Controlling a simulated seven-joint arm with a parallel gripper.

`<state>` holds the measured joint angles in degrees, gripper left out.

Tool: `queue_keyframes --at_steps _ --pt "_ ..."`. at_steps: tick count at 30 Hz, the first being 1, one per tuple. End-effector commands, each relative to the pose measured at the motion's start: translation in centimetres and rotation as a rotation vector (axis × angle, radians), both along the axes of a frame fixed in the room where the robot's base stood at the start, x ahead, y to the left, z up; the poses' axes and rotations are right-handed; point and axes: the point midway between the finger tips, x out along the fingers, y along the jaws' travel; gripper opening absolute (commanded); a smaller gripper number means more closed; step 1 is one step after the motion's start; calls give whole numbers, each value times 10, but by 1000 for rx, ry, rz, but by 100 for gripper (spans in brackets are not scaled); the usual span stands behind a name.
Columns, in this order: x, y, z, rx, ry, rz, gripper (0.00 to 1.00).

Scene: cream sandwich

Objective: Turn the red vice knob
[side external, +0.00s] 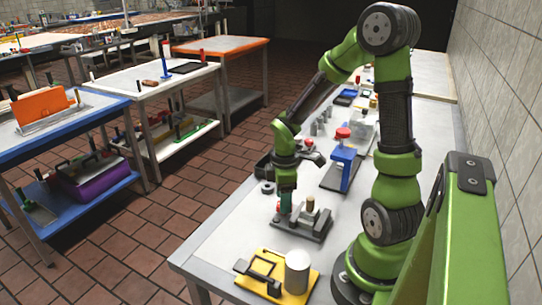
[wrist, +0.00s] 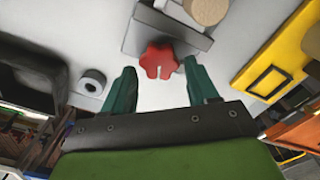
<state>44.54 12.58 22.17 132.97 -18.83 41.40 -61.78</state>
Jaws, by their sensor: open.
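The red vice knob (wrist: 160,60), lobed like a star, shows in the wrist view at the end of the grey vice (wrist: 150,27). My gripper (wrist: 160,82) is open, with one green finger to each side of the knob's line. The knob lies just beyond or about level with the fingertips; its depth is hard to tell, and nothing is gripped. In the side view the vice (side external: 316,232) stands on the bench with a wooden cylinder (side external: 310,202) on top. My gripper (side external: 286,208) points down at its left end, and the knob is mostly hidden there.
A yellow plate (side external: 257,264) with a black clamp and a white cylinder (side external: 297,270) is at the bench's near end. A blue stand (side external: 343,166) with a red top is behind the vice. A grey ring (wrist: 91,82) lies left of my fingers.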

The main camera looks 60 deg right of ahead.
Motion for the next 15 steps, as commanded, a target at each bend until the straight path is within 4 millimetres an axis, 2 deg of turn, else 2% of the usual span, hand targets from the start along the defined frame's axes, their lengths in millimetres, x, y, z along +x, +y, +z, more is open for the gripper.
queue_keyframes --at_steps 5,14,15 --pt "0 0 -13 1 1 1 58" --pt "0 0 -15 0 -1 1 58" --pt "0 0 -15 0 -1 0 52"
